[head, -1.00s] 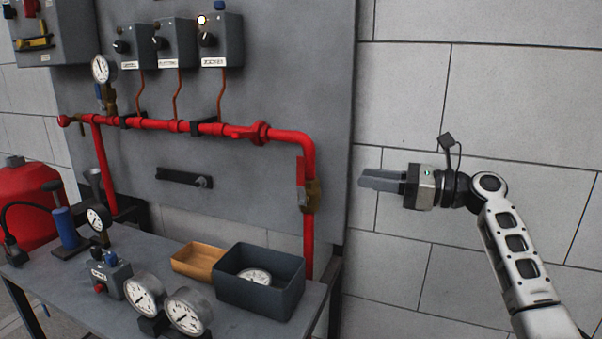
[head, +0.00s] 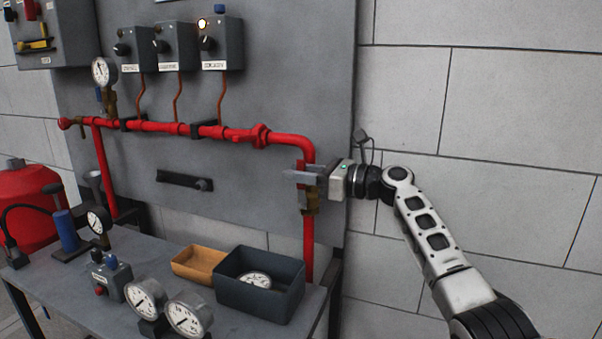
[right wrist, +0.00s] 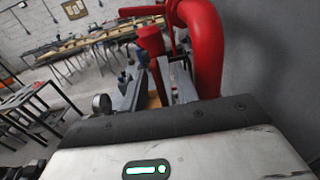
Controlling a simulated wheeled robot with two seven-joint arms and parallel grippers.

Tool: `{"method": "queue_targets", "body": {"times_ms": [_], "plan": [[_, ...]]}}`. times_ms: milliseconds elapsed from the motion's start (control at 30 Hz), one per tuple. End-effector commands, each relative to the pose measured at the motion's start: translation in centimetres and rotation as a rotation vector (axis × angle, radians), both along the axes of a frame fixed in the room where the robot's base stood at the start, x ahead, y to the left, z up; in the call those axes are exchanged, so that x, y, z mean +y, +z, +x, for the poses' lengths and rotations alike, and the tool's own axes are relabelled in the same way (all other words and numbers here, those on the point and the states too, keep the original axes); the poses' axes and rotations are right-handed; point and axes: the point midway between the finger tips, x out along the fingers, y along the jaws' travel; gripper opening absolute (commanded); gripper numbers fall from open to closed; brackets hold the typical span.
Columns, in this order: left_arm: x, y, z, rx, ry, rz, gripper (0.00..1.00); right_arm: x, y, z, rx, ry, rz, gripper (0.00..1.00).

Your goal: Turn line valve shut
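The line valve is a brass body (head: 312,197) on the vertical red pipe at the right end of the line. Its red lever (head: 301,197) stands upright, along the pipe, and partly hidden by my gripper. My right gripper (head: 300,175) is at the lever's upper part, coming in from the right. Its fingers look apart, one in front of the lever and the other mostly hidden behind. In the right wrist view the red lever (right wrist: 151,42) shows between the grey fingers, beside the thick red pipe (right wrist: 207,50). I cannot tell whether they touch. My left gripper is out of view.
The grey back panel (head: 240,100) stands close behind the pipe. Below is a table (head: 235,322) with a dark bin (head: 260,296), a wooden tray (head: 198,262) and loose gauges (head: 187,315). Switch boxes (head: 222,42) hang above. The space by the wall at right is free apart from my arm.

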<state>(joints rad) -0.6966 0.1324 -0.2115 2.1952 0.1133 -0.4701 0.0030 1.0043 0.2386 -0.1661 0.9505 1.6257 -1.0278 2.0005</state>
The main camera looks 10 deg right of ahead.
Motion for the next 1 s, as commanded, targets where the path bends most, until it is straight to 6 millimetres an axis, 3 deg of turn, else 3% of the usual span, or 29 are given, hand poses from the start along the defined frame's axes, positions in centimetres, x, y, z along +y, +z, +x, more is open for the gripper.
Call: {"method": "queue_targets", "body": {"times_ms": [167, 300, 467, 667, 1000], "plan": [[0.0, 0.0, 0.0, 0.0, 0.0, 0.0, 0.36, 0.0, 0.0, 0.0, 0.0, 0.0, 0.0, 0.3], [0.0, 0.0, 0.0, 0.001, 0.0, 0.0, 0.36, 0.0, 0.0, 0.0, 0.0, 0.0, 0.0, 0.0], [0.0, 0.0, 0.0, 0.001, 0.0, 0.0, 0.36, 0.0, 0.0, 0.0, 0.001, 0.0, -0.001, 0.0], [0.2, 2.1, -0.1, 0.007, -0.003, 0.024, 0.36, 0.4, 0.8, 0.2, 0.03, 0.001, -0.041, 0.0], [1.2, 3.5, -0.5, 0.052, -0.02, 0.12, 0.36, 1.4, 0.4, 0.9, 0.125, 0.001, -0.18, 0.0]]}}
